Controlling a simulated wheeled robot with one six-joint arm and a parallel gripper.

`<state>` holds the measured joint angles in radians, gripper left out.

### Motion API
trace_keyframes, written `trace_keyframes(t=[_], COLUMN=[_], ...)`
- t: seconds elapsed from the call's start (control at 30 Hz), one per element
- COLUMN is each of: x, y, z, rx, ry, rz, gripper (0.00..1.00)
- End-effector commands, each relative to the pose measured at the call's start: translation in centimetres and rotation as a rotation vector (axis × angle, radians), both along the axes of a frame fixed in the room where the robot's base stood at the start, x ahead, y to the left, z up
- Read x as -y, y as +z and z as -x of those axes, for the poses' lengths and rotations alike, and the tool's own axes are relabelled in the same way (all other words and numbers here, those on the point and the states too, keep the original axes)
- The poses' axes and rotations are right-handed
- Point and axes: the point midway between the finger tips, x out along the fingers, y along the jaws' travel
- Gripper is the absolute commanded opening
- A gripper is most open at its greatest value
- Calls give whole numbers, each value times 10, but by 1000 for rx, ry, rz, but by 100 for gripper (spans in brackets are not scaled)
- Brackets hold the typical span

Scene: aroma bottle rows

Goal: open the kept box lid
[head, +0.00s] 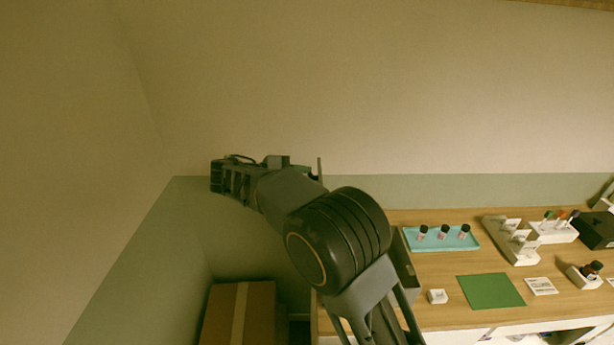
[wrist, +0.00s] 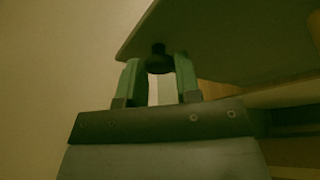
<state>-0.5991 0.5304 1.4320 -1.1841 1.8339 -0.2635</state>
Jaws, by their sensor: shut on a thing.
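My gripper (wrist: 158,66) is shut on a small dark knob (wrist: 158,48) in the wrist view, with one green finger on each side of it.
The wooden table (head: 440,292) holds a teal tray (head: 466,240) with 3 dark-capped bottles, a green mat (head: 491,291), a small white block (head: 437,296) and white racks (head: 512,240). A cardboard box (head: 226,315) stands low at left. Walls are close to my gripper.

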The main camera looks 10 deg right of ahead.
Motion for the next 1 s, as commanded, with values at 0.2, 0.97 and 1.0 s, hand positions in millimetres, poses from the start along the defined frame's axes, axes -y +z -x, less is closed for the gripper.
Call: trace_keyframes(t=[0.2,0.97,1.0], x=[-3,-3,-3], y=[0,-1,-1], z=[0,0,0], rx=[0,-1,-1], ry=[1,1,1], rz=[12,13,13], gripper=[0,57,57])
